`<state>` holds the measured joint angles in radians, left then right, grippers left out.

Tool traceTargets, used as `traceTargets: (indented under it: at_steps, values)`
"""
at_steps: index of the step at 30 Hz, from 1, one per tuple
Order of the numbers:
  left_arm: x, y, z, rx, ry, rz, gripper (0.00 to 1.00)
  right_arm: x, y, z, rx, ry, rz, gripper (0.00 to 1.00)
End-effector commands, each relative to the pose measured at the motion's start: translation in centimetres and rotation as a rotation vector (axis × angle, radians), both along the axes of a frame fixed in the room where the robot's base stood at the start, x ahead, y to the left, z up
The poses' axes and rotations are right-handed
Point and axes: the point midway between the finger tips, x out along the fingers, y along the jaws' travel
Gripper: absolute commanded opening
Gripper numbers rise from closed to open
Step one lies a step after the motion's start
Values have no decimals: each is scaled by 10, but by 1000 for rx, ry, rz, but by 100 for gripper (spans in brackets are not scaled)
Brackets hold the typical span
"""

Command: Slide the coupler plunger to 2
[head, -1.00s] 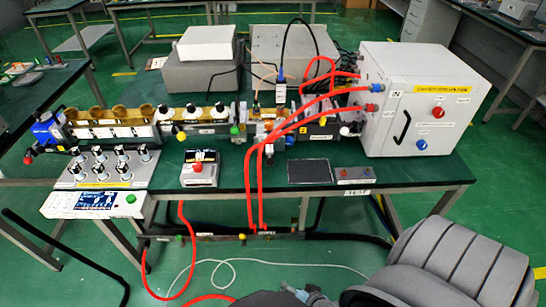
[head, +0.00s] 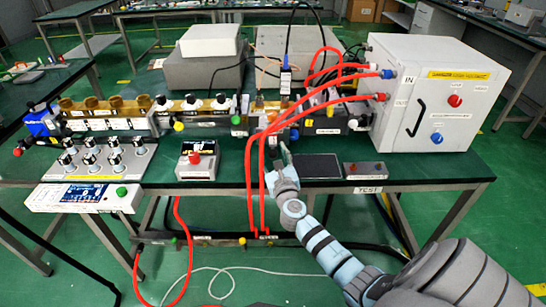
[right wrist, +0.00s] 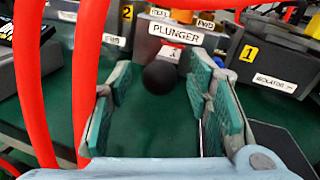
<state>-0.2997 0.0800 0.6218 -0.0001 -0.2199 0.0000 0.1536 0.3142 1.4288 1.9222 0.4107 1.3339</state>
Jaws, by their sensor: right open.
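In the right wrist view, the coupler plunger is a grey block labelled PLUNGER (right wrist: 181,32) with a black ball knob (right wrist: 160,77) on its near side. A small red and white tag sits just above the knob. My right gripper (right wrist: 160,88) is open, with one teal-padded finger on each side of the knob; I cannot tell if either touches it. In the head view, my right gripper (head: 284,152) is at the bench's front middle, and it and the red hoses partly hide the coupler. My left gripper is not in view.
Red hoses (right wrist: 85,75) hang close to the left of my right gripper. A block labelled ISOLATOR (right wrist: 275,70), marked 1, stands to the right; a 2 mark (right wrist: 127,13) shows at upper left. A white cabinet (head: 440,90) stands at the bench's right end.

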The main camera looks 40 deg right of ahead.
Motion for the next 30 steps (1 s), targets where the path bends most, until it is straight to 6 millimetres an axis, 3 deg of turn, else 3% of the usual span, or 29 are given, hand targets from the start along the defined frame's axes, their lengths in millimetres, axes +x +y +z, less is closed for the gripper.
traceTargets:
  at_steps: [11, 19, 30]
  values:
    - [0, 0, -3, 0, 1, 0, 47, 10, -5, 0, 1, 1, 1, 44]
    - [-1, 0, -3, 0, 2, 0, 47, 9, -4, 0, 0, 1, 1, 1]
    - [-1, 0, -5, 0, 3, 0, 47, 18, -11, 0, -1, 0, 0, 0]
